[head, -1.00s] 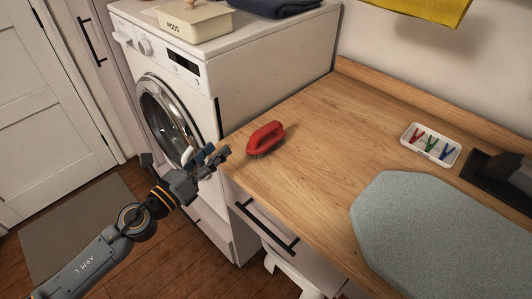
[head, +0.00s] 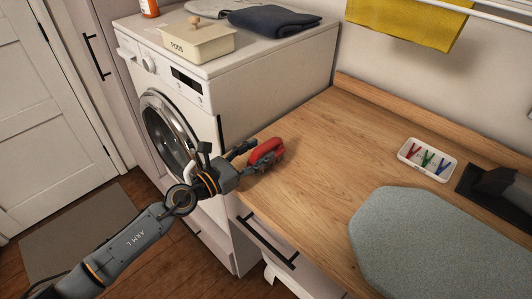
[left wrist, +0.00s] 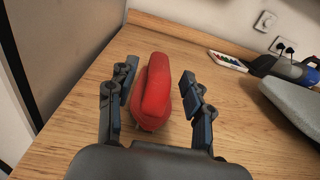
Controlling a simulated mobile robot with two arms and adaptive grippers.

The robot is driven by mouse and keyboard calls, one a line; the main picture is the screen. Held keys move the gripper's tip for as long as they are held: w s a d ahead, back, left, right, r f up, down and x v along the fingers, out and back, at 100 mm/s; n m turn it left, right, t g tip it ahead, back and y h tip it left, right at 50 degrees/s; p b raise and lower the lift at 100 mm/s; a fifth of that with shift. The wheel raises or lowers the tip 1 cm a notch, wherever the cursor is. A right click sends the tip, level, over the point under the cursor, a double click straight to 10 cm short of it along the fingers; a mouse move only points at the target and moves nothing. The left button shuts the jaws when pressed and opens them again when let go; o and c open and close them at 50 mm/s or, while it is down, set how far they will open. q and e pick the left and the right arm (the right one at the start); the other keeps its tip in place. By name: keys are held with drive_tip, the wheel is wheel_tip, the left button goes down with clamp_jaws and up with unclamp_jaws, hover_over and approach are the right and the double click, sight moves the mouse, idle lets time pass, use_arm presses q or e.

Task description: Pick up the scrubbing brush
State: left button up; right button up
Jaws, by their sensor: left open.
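The red scrubbing brush (head: 266,150) lies on the wooden counter near its left end, by the washing machine. My left gripper (head: 246,158) is at the brush, with its fingers on either side of it. In the left wrist view the brush (left wrist: 152,92) sits between the two open fingers of my left gripper (left wrist: 160,98). The left finger is close to the brush, and a gap shows on the right side. Its bristles are mostly hidden underneath. My right gripper is not in view.
The washing machine (head: 255,75) stands left of the counter (head: 330,140), with a pods box (head: 192,42) and folded dark cloth (head: 274,19) on top. A tray of coloured pegs (head: 427,160), a grey ironing pad (head: 430,240) and an iron (head: 500,185) are to the right. The counter middle is clear.

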sight(266, 144)
use_arm(q)
drive_tip(key=x, duration=0.3)
drive_tip(key=shift+w+d, duration=0.2)
drive_tip(key=shift+c, duration=0.4)
clamp_jaws()
drive_tip(key=shift+r, duration=0.1)
wheel_tip(266, 144, up, 18)
drive_tip(key=p, duration=1.6)
wheel_tip(266, 144, down, 18)
drive_tip(key=b, duration=1.6)
